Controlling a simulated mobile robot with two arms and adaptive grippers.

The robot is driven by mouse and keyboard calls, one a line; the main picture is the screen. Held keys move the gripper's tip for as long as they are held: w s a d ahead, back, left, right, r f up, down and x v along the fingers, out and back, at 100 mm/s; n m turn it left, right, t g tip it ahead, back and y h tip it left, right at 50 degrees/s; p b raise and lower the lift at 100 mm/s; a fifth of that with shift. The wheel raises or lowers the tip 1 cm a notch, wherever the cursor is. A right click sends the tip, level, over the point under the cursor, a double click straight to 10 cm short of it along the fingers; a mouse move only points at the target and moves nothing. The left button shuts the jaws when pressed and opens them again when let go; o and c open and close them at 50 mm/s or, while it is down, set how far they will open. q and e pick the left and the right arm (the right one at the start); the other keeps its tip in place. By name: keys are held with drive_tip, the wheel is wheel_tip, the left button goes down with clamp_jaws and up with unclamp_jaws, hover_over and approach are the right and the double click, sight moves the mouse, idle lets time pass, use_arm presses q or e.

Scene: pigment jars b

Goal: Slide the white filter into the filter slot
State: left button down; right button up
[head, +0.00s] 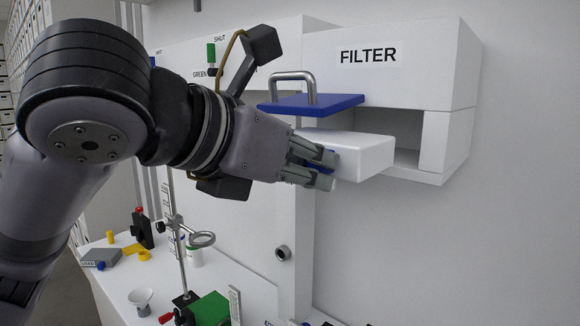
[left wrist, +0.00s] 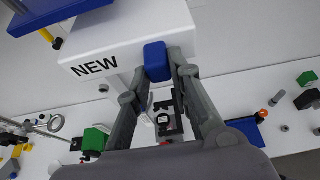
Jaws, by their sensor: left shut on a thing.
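The white filter (head: 362,154) is a flat block with a blue tab at its near end. In the left wrist view the filter (left wrist: 140,30) carries the word NEW, and its blue tab (left wrist: 157,62) sits between my fingertips. My left gripper (head: 318,167) is shut on that tab and holds the filter roughly level. The filter slot (head: 407,160) is the dark opening in the white housing under the FILTER label. The filter overlaps the slot's left part in the picture; I cannot tell whether its far end is inside. My right gripper is not in view.
A blue plate with a metal handle (head: 318,104) juts out just above the filter. The wall right of the housing is clear.

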use_arm(q)
drive_tip(key=shift+w+d+f, duration=0.15)
drive_tip(key=shift+w+d, duration=1.15)
drive_tip(key=shift+w, duration=0.5)
drive_tip(key=shift+w+d+f, duration=0.15)
drive_tip(key=shift+w+d, duration=1.15)
drive_tip(key=shift+w, duration=0.5)
drive_tip(key=shift+w+d+f, duration=0.15)
drive_tip(key=shift+w+d, duration=1.15)
drive_tip(key=shift+w, duration=0.5)
drive_tip(key=c, duration=1.4)
unclamp_jaws()
drive_tip(key=shift+o, duration=0.2)
